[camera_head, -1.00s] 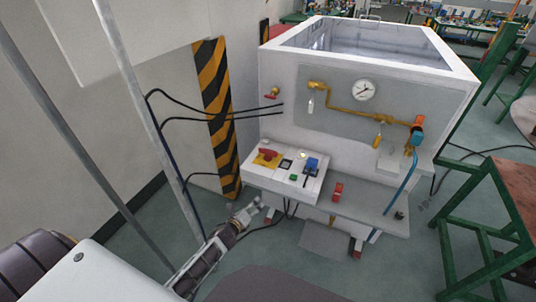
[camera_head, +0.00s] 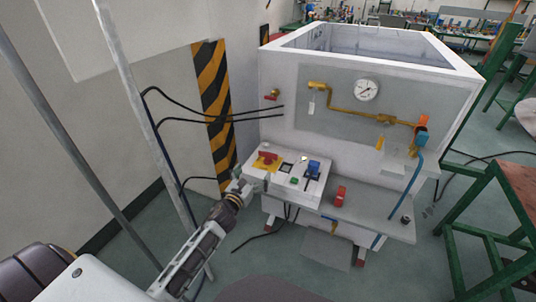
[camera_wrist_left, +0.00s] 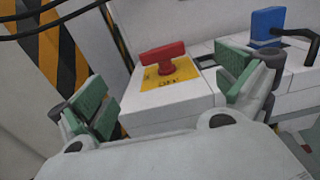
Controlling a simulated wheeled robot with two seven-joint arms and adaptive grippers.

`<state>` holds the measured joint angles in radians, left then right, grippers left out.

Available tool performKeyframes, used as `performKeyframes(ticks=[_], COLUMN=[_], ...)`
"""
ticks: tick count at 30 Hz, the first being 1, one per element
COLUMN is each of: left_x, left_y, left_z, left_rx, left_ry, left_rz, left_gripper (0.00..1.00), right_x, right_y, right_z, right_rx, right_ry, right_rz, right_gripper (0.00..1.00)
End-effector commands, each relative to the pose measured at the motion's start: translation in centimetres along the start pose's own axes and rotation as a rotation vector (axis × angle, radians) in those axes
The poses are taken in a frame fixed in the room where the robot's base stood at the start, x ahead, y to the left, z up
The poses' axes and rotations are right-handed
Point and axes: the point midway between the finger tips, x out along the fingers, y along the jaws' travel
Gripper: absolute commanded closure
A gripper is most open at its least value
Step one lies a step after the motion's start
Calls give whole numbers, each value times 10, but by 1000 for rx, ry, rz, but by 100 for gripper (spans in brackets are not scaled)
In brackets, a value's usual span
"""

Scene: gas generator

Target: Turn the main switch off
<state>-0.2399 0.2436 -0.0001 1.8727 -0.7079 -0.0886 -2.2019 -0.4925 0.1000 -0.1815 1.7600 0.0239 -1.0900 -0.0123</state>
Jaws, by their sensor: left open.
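The main switch, a red rotary handle on a yellow plate, sits at the left end of the white control box (camera_head: 285,192) on the gas generator. In the head view the red handle (camera_head: 267,157) is just beyond my left gripper. In the left wrist view the red handle (camera_wrist_left: 163,56) lies across its yellow plate (camera_wrist_left: 168,74), ahead of and between the fingers. My left gripper (camera_head: 252,182) is open and empty at the box's left front corner. Its green-padded fingers are wide apart in the wrist view (camera_wrist_left: 168,102), not touching the handle. My right gripper is not in view.
A blue switch (camera_head: 313,167) and a green button (camera_head: 293,181) are farther right on the box. A red component (camera_head: 340,195) stands on the shelf to the right. Black cables (camera_head: 215,117) run to a pole at the left. A green-framed table stands at the right.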

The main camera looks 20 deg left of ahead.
Motion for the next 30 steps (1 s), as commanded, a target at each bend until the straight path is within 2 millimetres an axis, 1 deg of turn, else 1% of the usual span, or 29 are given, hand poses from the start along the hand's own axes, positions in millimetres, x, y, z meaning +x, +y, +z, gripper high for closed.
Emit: performKeyframes(ticks=[5, 11, 17, 25, 30], left_x=[1, 6, 18, 39, 52], left_y=[0, 0, 0, 0, 0], left_z=[0, -1, -1, -1, 0], left_rx=[-2, -2, -3, -2, -3], left_ry=[1, 1, 1, 0, 0], left_rz=[0, 0, 0, 0, 0], left_gripper=[0, 0, 0, 0, 0], right_x=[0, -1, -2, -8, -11], right_y=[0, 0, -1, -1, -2], right_z=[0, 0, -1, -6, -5], right_rx=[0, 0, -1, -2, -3], right_ry=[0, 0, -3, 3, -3], right_rz=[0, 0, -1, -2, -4], right_gripper=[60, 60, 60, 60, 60])
